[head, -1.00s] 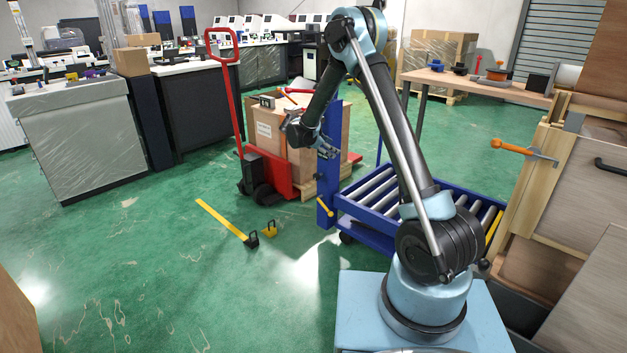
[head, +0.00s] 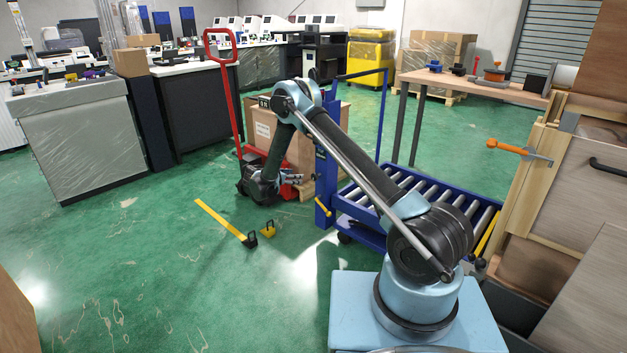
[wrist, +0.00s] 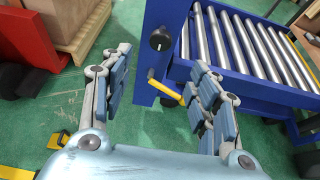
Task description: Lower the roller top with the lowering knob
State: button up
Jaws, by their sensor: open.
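The roller top (head: 425,195) is a blue-framed bed of silver rollers on a lift cart, right of my gripper; it also fills the upper right of the wrist view (wrist: 250,45). A round black knob (wrist: 160,40), which looks like the lowering knob, sits on the blue upright post (wrist: 152,70). A yellow lever (wrist: 165,88) sticks out lower on the post, and it shows in the head view too (head: 322,207). My gripper (head: 298,178) is open and empty, left of the post and facing it. In the wrist view the knob appears between and beyond the fingers, apart from them.
A red pallet truck (head: 232,110) with a carton (head: 266,130) stands behind my gripper. A yellow padlock-like piece (head: 268,230) is on the green floor. A workbench (head: 470,85) is behind the roller cart, and a wooden crate (head: 560,180) stands at the right.

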aim_at(313, 176)
jog(key=x, duration=1.6)
jog(key=shift+w+d, duration=0.25)
